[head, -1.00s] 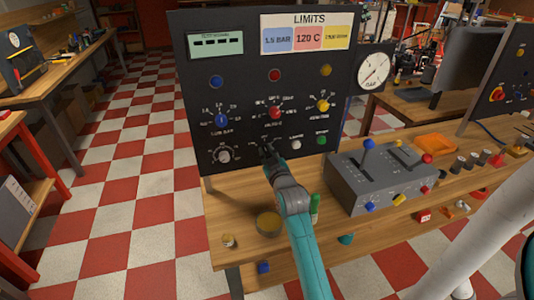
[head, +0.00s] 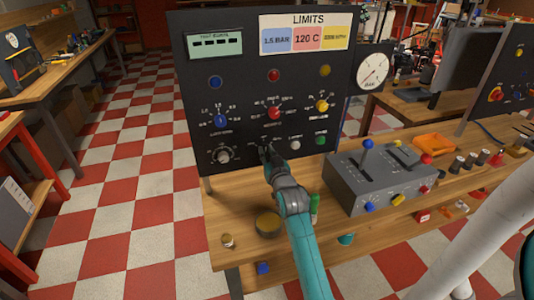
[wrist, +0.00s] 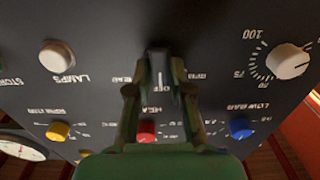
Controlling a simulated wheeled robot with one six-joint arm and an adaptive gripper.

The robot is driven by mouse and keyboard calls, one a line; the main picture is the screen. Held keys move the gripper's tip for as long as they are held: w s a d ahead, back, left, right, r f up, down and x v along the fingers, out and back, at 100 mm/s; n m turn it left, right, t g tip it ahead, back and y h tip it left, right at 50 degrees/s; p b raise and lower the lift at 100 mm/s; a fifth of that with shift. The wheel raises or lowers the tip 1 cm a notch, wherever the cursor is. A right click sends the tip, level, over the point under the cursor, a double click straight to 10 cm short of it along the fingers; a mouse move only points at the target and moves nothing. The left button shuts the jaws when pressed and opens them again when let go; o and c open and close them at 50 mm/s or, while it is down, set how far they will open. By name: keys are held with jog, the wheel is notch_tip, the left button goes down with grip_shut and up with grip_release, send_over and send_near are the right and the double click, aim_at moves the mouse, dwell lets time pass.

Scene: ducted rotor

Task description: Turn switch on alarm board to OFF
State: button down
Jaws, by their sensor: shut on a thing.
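The black alarm board (head: 200,60) stands upright on the wooden bench, under a LIMITS sign. My gripper (head: 266,153) is at the board's lower middle, and its hand hides most of the switch in the head view. The wrist view shows the board upside down. There the small black switch (wrist: 159,58) sits between the two fingers of my gripper (wrist: 160,88), which are shut on it. The switch's exact setting is hard to tell.
A white dial knob (head: 223,156) is left of the switch; a white button (head: 296,145) and green button (head: 321,140) are right. Blue (head: 221,120), red (head: 275,113) and yellow (head: 322,105) knobs sit above. A grey lever box (head: 375,180) stands on the bench at right.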

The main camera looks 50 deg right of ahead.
jog(key=c, duration=1)
grip_release()
jog(key=shift+c, duration=0.2)
jog(key=shift+a, duration=0.1)
jog(key=v, duration=1.2)
jog(key=shift+f, duration=0.1)
